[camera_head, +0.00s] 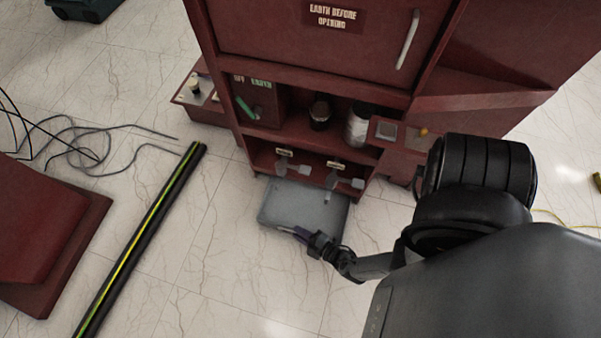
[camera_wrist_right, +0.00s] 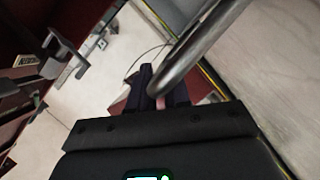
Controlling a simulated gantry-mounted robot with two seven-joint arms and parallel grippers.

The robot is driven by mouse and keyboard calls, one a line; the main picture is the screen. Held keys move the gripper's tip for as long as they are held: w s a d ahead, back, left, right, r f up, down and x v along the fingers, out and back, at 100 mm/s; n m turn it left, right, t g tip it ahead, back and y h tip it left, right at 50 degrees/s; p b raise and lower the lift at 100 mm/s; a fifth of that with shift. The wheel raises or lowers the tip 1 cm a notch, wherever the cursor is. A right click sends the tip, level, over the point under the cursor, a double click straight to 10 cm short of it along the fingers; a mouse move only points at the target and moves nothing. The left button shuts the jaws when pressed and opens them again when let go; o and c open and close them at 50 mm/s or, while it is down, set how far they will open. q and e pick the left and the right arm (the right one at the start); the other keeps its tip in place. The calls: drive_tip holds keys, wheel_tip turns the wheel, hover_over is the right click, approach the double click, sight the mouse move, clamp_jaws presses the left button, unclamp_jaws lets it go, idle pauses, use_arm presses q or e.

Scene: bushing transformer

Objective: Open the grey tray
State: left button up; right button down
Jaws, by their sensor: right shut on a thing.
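The grey tray (camera_head: 298,205) sticks out from the bottom of the dark red cabinet, low above the floor. My right gripper (camera_head: 297,233) is at the tray's front edge. In the right wrist view, a curved metal handle (camera_wrist_right: 200,45) runs down between the fingers of my right gripper (camera_wrist_right: 162,88), which is shut on it. Where the handle joins the tray is hard to make out. My left gripper is not in view.
The cabinet (camera_head: 310,45) has a door handle (camera_head: 407,40) above, and a shelf with a dark jar (camera_head: 320,115) and a light canister (camera_head: 357,126). A black-and-yellow pole (camera_head: 145,235) lies left on the tiled floor.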

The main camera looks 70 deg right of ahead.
drive_tip(key=c, duration=1.2)
unclamp_jaws()
drive_tip(key=shift+d, duration=0.1)
drive_tip(key=shift+o, duration=0.2)
drive_tip(key=shift+s, duration=0.1)
drive_tip(key=shift+s+r, duration=0.1)
drive_tip(key=shift+s, duration=0.05)
drive_tip(key=p+v, duration=0.2)
drive_tip(key=v, duration=0.8)
drive_tip(key=shift+s+p, duration=0.2)
drive_tip(key=shift+p, duration=0.15)
